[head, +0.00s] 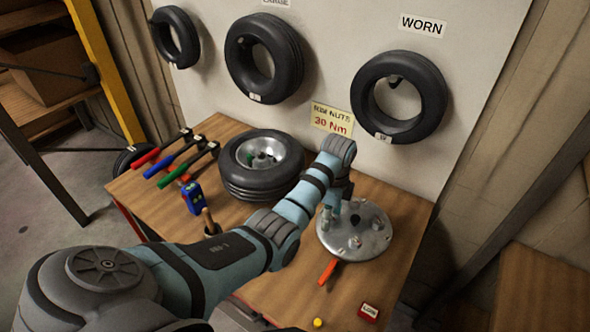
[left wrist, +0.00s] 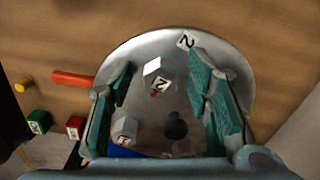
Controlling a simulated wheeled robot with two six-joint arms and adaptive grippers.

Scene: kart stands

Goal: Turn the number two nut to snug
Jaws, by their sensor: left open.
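A round metal plate (head: 375,235) lies on the wooden bench; it also shows in the left wrist view (left wrist: 240,70). A "2" label (left wrist: 187,40) is on its rim, and a second small "2" tag (left wrist: 162,84) lies further in. A pale nut (left wrist: 152,67) stands beside that tag, between the fingers and apart from both. Another pale nut (left wrist: 125,129) sits nearer the palm, by the left finger. My left gripper (left wrist: 160,68) is open over the plate, its teal fingers on either side. In the head view my arm hides part of the plate. My right gripper is not in view.
A tyre on a rim (head: 262,165) lies left of the plate. Several coloured-handled tools (head: 175,158) lie at the bench's left. An orange handle (head: 327,271), red block (head: 369,312) and yellow piece (head: 318,322) are near the front. A "30 Nm" sign (head: 331,119) stands behind.

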